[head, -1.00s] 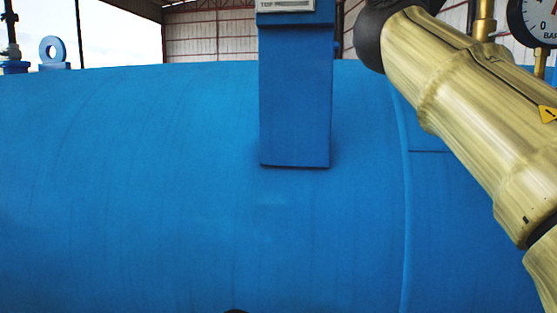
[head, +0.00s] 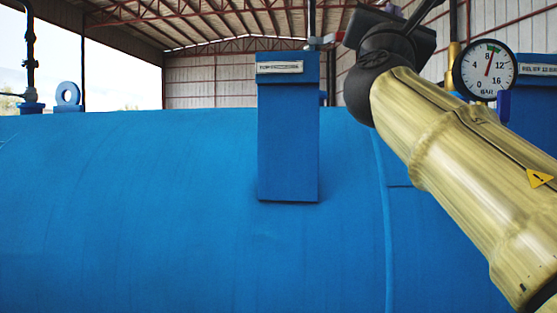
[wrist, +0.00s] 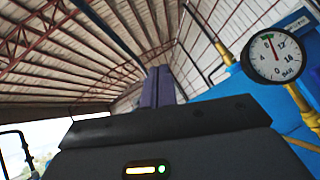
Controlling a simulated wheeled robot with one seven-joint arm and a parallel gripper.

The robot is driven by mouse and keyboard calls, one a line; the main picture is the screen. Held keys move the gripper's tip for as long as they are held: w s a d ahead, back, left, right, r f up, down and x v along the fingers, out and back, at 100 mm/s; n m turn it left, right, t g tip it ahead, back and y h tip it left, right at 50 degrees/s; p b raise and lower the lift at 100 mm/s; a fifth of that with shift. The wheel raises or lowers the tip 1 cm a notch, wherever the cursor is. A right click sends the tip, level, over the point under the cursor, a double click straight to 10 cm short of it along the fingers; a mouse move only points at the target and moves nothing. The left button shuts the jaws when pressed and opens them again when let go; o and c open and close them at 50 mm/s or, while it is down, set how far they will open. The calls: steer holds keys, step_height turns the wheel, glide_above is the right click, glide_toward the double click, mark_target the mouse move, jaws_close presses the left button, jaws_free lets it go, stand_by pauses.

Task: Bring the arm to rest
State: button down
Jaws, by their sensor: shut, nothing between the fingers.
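My arm (head: 445,160), in a pale yellow casing, rises from the lower right of the head view to a dark wrist joint near the top. My gripper (wrist: 158,84) shows in the wrist view as two dark fingers side by side, shut and empty, pointing toward the roof. In the head view, the fingers cannot be clearly made out. The blue autoclave vessel (head: 190,230) lies behind the arm. I see no contact between gripper and vessel, though the arm hides part of its right side.
A blue box post (head: 288,140) with a label stands on the vessel, left of my wrist. A pressure gauge (head: 486,69) is close on the right; it also shows in the wrist view (wrist: 274,56). A lifting eye (head: 68,95) and pipe (head: 30,55) stand at left. Open space lies above.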

steer(key=w+f+m+g+y+b, duration=0.25)
steer(key=w+f, duration=0.55)
steer(key=f, duration=0.5)
steer(key=w+f+m+g+y+b, duration=0.1)
steer(key=w+f+m+g+y, duration=0.2)
steer(key=f, duration=1.4)
steer(key=w+f+m+g+y+b, duration=0.1)
steer(key=f+m+g+b, duration=0.3)
steer(key=f, duration=1.3)
steer(key=s+f+m+g+y, duration=0.1)
steer(key=s+f+m+g, duration=0.25)
steer(key=f, duration=0.85)
steer(key=s+f+m+g+y, duration=0.25)
steer(key=s+f, duration=0.25)
steer(key=f, duration=0.7)
steer(key=s+a+f+m+g+y+b, duration=0.1)
steer(key=s+a+f+m+g+b, duration=0.15)
steer(key=s+f+m+g, duration=0.7)
steer(key=s+r+t+p, duration=0.3)
steer(key=r+p, duration=0.4)
steer(key=p, duration=0.6)
steer(key=shift+s+d+r+t, duration=0.25)
steer(key=shift+s+t, duration=0.15)
steer(key=shift+t, duration=0.1)
steer(key=shift+s+d, duration=0.15)
steer(key=shift+d, duration=0.05)
steer(key=shift+a, duration=0.15)
